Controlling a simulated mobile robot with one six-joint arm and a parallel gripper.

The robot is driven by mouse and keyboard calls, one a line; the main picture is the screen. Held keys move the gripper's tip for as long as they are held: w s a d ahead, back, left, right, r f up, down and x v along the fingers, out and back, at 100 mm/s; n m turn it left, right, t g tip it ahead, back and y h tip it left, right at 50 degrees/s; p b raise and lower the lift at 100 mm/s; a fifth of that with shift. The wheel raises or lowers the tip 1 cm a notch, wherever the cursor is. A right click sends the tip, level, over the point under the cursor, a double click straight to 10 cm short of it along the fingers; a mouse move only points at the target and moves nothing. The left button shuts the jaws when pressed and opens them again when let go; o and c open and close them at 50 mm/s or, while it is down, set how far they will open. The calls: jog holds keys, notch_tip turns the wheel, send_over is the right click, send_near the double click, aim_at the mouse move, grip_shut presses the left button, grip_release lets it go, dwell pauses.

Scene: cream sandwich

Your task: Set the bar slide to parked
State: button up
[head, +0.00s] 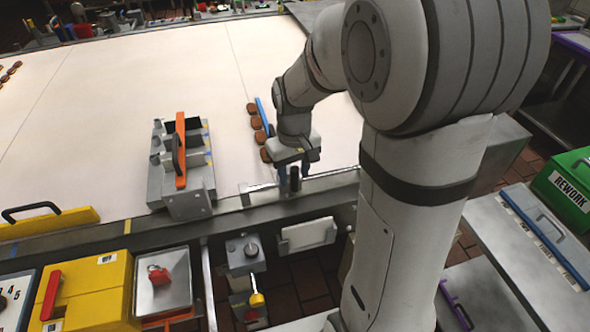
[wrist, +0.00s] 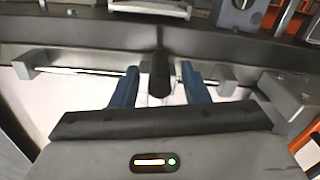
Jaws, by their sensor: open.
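The bar slide is a thin metal rod (wrist: 80,71) running between end brackets along the belt's near edge. A dark upright handle (wrist: 160,76) sits on it near mid-rod. My gripper (wrist: 160,69) is open, with one blue finger on each side of the handle. Small gaps seem to show between the fingers and the handle. In the head view, my gripper (head: 294,172) points down at the same dark handle (head: 294,181), partly hiding the rod. A blue bar (head: 263,117) lies across the pale belt behind my gripper. I see no readable position marks on the slide.
A grey unit with an orange bar (head: 181,150) stands left of my gripper on the belt (head: 100,120). Several brown biscuits (head: 256,122) lie beside the blue bar. A knobbed grey box (head: 245,254) is in front, and a green REWORK box (head: 567,188) stands far right.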

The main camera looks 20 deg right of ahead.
jog(key=shift+c, duration=0.5)
grip_shut()
